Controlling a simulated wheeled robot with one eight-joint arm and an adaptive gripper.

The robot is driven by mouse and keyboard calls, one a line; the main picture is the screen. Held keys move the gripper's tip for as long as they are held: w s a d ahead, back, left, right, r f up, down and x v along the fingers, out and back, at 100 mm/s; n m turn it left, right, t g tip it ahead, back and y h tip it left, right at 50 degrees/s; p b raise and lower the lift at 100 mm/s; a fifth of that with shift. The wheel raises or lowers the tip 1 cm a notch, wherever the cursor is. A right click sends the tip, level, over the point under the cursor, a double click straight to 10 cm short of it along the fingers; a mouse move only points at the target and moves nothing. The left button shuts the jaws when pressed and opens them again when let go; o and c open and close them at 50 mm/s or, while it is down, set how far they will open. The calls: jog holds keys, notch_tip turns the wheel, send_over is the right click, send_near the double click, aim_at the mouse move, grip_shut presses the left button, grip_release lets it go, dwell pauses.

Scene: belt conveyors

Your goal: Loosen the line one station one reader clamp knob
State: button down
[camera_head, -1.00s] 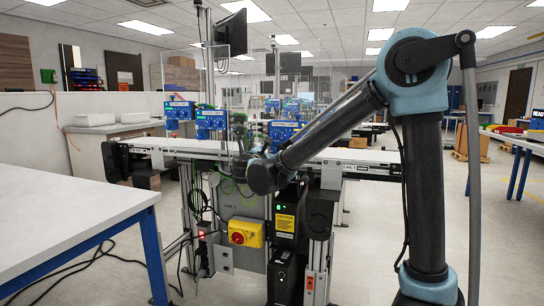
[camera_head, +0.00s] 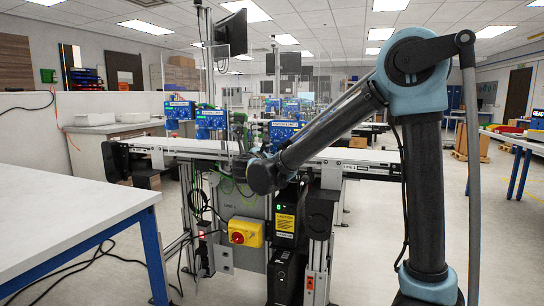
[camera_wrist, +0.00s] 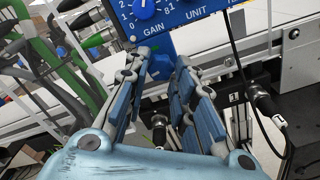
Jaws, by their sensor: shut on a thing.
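In the wrist view a blue reader box (camera_wrist: 185,12) with a round GAIN dial fills the top. Under it a small blue clamp knob (camera_wrist: 160,67) sits between my gripper's (camera_wrist: 161,62) two jointed fingertips. The fingers are closed in on its sides, and they hide part of it. In the head view the end of my arm reaches behind the elbow link to the conveyor's near side. My gripper is mostly hidden there, and I cannot make out the knob.
Green and grey cables (camera_wrist: 60,60) hang left of the fingers, and a black cable connector (camera_wrist: 265,100) is at right. The conveyor belt (camera_head: 205,147) runs across the head view. A yellow box with a red switch (camera_head: 245,232) is below it. A white table (camera_head: 60,215) stands at left.

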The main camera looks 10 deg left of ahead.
jog(key=c, duration=1.3)
grip_release()
jog(key=shift+c, duration=0.2)
jog(key=shift+s, duration=0.15)
jog(key=s, duration=1.1)
jog(key=shift+s+a, duration=0.3)
jog(key=shift+a, duration=0.15)
